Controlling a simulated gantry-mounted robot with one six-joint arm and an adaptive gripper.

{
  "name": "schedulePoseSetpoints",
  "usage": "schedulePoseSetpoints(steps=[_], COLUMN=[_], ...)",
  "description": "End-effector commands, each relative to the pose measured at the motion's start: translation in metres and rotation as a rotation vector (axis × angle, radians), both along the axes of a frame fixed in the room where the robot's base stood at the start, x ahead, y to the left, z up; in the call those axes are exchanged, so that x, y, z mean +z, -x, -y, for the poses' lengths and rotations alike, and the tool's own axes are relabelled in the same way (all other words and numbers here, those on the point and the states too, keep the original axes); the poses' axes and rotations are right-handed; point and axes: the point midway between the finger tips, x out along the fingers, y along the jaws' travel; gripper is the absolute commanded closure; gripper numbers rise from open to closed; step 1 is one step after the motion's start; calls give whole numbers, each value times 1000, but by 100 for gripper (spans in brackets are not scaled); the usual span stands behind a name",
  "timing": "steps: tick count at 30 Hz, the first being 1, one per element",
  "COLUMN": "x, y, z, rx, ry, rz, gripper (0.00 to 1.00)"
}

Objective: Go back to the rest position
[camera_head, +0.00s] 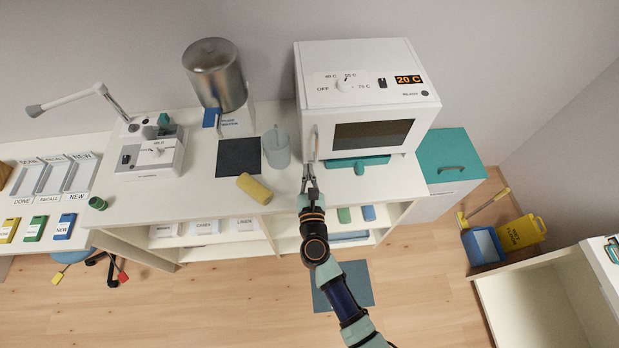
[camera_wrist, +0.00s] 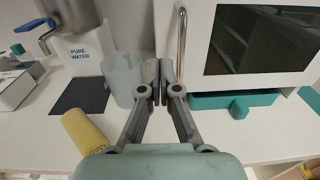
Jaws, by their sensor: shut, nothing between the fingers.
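My gripper (camera_head: 308,182) is at the front of the white counter (camera_head: 200,184), just left of the warming cabinet's door handle (camera_head: 316,143). In the wrist view my gripper (camera_wrist: 160,82) has its fingers together with nothing between them. The handle (camera_wrist: 181,45) stands just right of the fingertips there; I cannot tell whether they touch. The white warming cabinet (camera_head: 366,90) has its door closed and shows 20 C. No marker for a rest position shows.
A translucent cup (camera_head: 276,148) stands close left of my gripper. A yellow roll (camera_head: 254,188) lies near the counter's front edge, by a dark mat (camera_head: 239,157). A steel water tank (camera_head: 215,75) is behind. A teal tray (camera_head: 358,166) sits under the cabinet door. Floor in front is mostly clear.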

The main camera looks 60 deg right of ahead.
Motion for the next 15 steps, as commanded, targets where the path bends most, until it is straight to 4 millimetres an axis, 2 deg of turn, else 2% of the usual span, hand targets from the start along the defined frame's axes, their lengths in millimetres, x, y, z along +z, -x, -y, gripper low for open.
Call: schedulePoseSetpoints(steps=[3,6,15], x=[0,0,1], y=[10,14,15], z=[-16,-21,-22], rx=[2,0,0], ry=[1,1,1], rz=[-1,0,1], gripper=[100,100,100])
